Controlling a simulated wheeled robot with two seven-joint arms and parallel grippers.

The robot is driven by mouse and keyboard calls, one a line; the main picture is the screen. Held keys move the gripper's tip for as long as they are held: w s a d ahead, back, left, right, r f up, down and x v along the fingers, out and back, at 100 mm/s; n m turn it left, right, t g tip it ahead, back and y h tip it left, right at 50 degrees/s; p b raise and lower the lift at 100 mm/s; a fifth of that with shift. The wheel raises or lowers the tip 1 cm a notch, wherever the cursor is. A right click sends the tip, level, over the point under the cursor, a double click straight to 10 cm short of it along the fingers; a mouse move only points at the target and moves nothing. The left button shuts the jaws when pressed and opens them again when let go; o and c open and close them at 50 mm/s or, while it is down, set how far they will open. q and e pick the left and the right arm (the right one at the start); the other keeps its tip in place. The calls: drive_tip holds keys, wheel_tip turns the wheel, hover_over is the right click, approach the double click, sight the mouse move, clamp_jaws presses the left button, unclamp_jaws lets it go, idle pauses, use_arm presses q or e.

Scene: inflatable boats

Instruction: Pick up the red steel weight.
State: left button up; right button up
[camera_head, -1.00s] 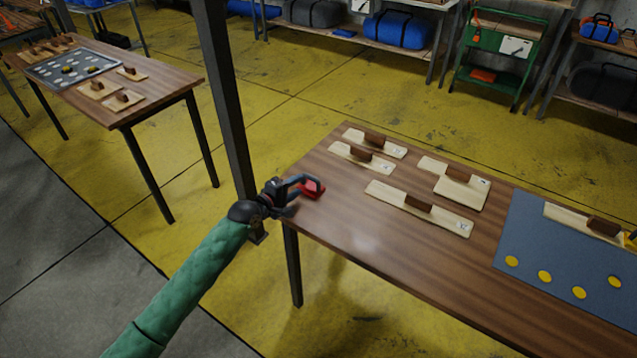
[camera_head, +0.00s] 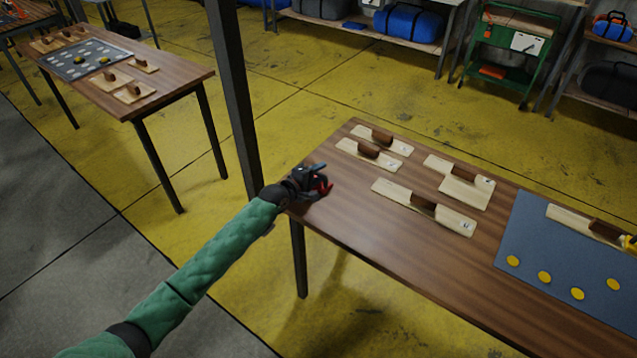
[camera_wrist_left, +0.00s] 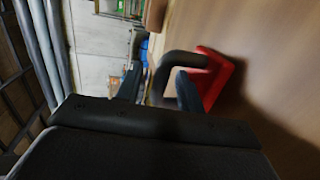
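The red steel weight (camera_head: 327,188) stands near the left end of the wooden table and is mostly hidden behind my left gripper (camera_head: 320,174) in the head view. In the left wrist view the weight's red body (camera_wrist_left: 217,80) lies right of the fingers, and its dark curved handle reaches left between them. My left gripper (camera_wrist_left: 160,88) is open, its two fingers apart on either side of part of the handle. A gap shows beside the handle, and I cannot tell whether either finger touches it. My right gripper is not in view.
The wooden table (camera_head: 345,220) carries several pale boards with brown blocks (camera_head: 425,205) and a blue-grey mat (camera_head: 540,245) with yellow discs. A dark post (camera_head: 235,100) stands close behind my left arm. Another table (camera_head: 170,75) stands at the upper left.

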use_arm(q)
clamp_jaws()
drive_tip(key=shift+r, duration=0.15)
